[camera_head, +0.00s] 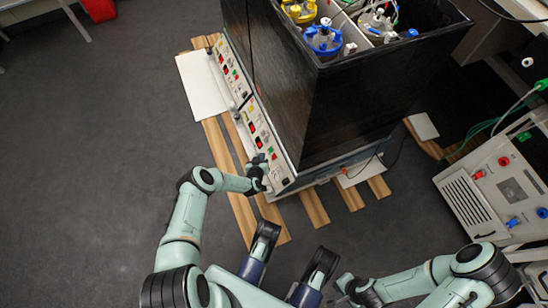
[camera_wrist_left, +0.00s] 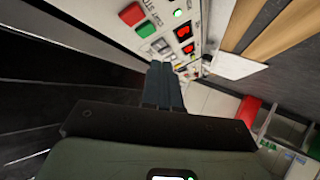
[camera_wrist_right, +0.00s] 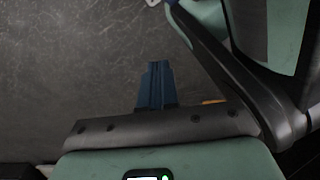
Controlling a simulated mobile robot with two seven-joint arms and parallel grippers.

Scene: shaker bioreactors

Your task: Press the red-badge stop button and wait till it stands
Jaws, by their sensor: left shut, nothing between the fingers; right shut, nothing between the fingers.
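The dark shaker cabinet (camera_head: 335,100) carries a pale control panel (camera_head: 262,135) along its left lower side. In the left wrist view a red square button (camera_wrist_left: 132,14) and a green square button (camera_wrist_left: 145,28) sit side by side on the panel, with lit red displays (camera_wrist_left: 184,32) beyond. I cannot make out a red badge for certain. My left gripper (camera_head: 260,168) is shut and empty at the panel's near end; its fingertips (camera_wrist_left: 160,68) point at the panel, and contact cannot be told. My right gripper (camera_wrist_right: 157,68) is shut and empty over the floor, away from the cabinet.
Vessels with yellow (camera_head: 299,10) and blue (camera_head: 323,40) tops stand in the cabinet's open top. Wooden slats (camera_head: 313,207) lie under it. A white device (camera_head: 500,185) with cables stands at right. The grey floor (camera_head: 100,130) at left is clear.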

